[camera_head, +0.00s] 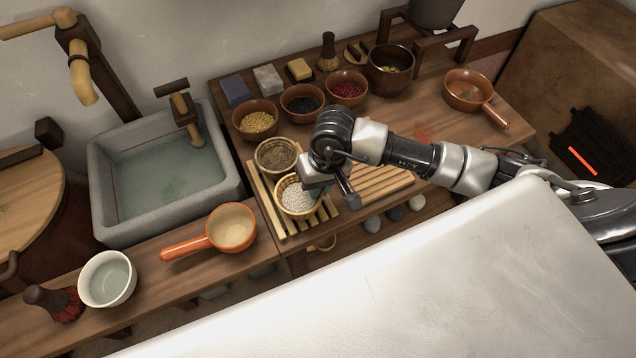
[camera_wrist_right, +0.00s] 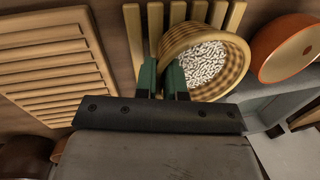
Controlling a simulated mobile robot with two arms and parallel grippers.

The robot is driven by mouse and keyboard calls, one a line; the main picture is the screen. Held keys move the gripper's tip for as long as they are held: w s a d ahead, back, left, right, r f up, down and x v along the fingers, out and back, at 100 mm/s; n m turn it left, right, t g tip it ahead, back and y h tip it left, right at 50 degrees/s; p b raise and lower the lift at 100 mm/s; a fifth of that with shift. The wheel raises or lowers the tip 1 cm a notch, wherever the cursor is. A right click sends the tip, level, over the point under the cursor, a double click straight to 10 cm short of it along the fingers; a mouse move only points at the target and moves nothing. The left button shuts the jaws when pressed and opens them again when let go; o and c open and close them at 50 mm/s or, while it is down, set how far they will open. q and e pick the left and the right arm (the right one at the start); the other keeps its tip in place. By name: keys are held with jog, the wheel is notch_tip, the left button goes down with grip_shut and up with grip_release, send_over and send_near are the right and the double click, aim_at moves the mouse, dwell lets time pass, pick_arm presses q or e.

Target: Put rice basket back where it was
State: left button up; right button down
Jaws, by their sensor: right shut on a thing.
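The rice basket (camera_head: 297,199), a small woven bowl of white grains, is at the slatted wooden rack (camera_head: 282,226) left of the table's middle. My right gripper (camera_head: 316,192) is at the basket's right side. In the right wrist view, the green fingers of my right gripper (camera_wrist_right: 164,80) are shut on the rim of the rice basket (camera_wrist_right: 205,60), with rack slats (camera_wrist_right: 153,22) behind it. I cannot tell whether the basket touches the rack. My left gripper is not in view.
A second woven basket (camera_head: 276,155) with dark contents stands just behind the rice basket. An orange-handled pan (camera_head: 231,228) is to the left, before the stone sink (camera_head: 115,205). Another slatted rack (camera_head: 385,183) lies right. Several bowls line the back.

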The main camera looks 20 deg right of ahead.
jog(key=shift+f, duration=0.25)
jog(key=shift+f+b, duration=0.15)
jog(key=shift+b, duration=0.2)
jog(key=c, duration=1.2)
grip_release()
jog(key=shift+r, duration=0.45)
jog(key=r, duration=0.3)
jog(key=d+r, duration=0.1)
jog(key=r, duration=0.3)
jog(key=d+r+b, duration=0.1)
jog(key=r, duration=0.3)
jog(key=shift+r, duration=0.15)
